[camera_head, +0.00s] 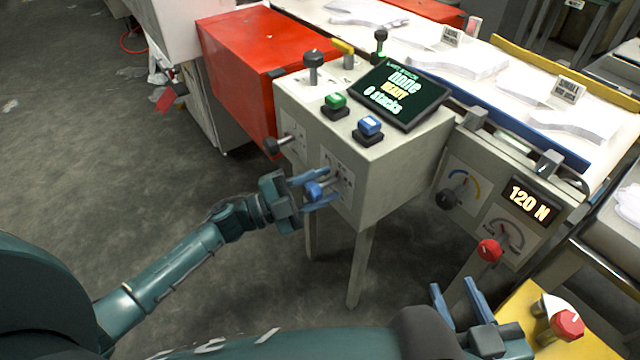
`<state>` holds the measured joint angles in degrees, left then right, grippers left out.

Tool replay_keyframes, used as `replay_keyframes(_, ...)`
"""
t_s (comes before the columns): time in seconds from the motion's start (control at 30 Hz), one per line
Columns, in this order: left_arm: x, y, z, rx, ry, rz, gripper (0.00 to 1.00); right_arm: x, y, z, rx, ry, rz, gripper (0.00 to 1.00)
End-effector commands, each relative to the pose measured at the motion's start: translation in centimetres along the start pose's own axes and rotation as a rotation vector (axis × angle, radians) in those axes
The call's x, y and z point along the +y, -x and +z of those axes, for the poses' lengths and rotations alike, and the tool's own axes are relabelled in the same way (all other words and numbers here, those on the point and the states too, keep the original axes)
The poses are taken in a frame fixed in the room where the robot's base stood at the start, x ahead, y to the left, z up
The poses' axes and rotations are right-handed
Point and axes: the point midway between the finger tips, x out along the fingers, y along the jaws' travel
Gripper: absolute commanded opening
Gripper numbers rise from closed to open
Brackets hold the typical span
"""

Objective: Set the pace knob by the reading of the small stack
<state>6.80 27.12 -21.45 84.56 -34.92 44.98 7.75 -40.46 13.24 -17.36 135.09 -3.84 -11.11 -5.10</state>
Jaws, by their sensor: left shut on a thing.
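A grey control box (400,165) stands at the centre. I cannot read which knob is labelled pace. White glove stacks lie on the bench behind, with small signs (566,91) whose words are hard to read. A lit display (530,204) reads "120 N". My right gripper (458,300) is open and empty at the lower right.
Green (335,102) and blue (369,127) buttons and upright levers (313,65) are on top. A red-knobbed lever (489,251) and a red button (568,324) are near my right gripper. The floor at left is open.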

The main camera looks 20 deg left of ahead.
Motion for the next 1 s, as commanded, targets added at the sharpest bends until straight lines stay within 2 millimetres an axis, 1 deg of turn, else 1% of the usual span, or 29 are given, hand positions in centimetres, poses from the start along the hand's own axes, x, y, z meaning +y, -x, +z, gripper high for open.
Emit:
replay_keyframes(0.23,0.03,-0.01,-0.03,0.001,-0.035,0.015,0.15,0.07,0.03,-0.03,-0.004,0.000,0.001,0.36)
replay_keyframes(0.6,0.05,-0.01,-0.03,0.000,-0.036,0.016,0.15,0.10,0.06,-0.04,-0.004,0.003,-0.001,0.36)
replay_keyframes(0.63,0.04,-0.02,-0.03,0.000,-0.036,0.016,0.40,0.10,0.06,-0.03,-0.004,0.004,-0.002,0.36)
replay_keyframes(0.87,0.04,-0.01,-0.02,0.000,-0.035,0.015,0.59,0.09,0.07,-0.05,-0.003,0.004,-0.002,0.36)
replay_keyframes(1.0,0.04,-0.01,-0.02,0.000,-0.035,0.015,0.59,0.09,0.06,-0.07,-0.002,0.004,-0.003,0.36)
